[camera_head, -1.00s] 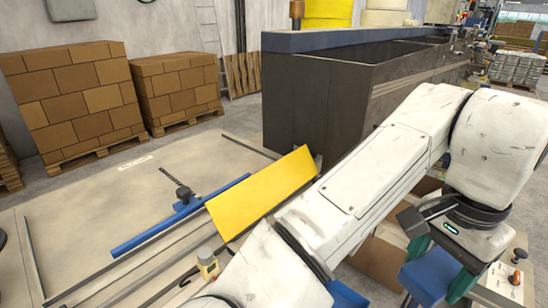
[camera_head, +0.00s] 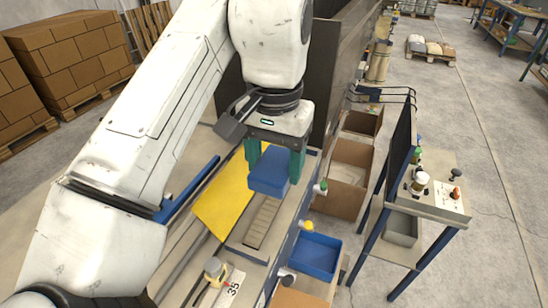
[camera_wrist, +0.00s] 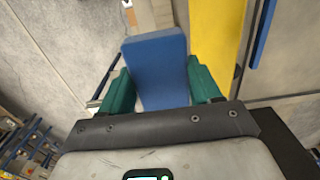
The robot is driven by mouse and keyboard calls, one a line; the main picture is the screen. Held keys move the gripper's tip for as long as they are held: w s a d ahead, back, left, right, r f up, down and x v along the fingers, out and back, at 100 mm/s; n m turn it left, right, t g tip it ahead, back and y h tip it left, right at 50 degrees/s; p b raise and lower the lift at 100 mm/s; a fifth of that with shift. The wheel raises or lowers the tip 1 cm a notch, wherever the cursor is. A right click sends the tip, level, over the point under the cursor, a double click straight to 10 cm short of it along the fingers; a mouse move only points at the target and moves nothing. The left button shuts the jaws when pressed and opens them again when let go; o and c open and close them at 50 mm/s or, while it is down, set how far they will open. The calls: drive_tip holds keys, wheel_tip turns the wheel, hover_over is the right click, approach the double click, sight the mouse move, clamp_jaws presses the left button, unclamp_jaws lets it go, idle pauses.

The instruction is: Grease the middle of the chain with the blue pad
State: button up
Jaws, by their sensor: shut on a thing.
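My gripper (camera_head: 274,163) has its two green fingers on either side of a blue block-shaped pad (camera_head: 268,177) and is shut on it. In the wrist view, the pad (camera_wrist: 155,66) sits between the fingers, its flat face toward the camera. In the head view, the pad is over the workbench, just above a grey ribbed strip (camera_head: 262,222) that looks like the chain. The strip's far end is partly hidden by the pad. I cannot tell whether the pad touches anything below it.
A yellow panel (camera_head: 222,195) lies left of the gripper, with a blue bar (camera_head: 190,190) beyond it. A blue bin (camera_head: 316,256) and cardboard boxes (camera_head: 350,165) stand right of the bench.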

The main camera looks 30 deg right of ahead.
drive_tip(key=b, duration=0.7)
hover_over(275, 213)
wheel_tip(275, 213, down, 6)
drive_tip(key=shift+f, duration=1.25)
drive_tip(key=shift+f+b, duration=0.3)
drive_tip(key=shift+f, duration=0.35)
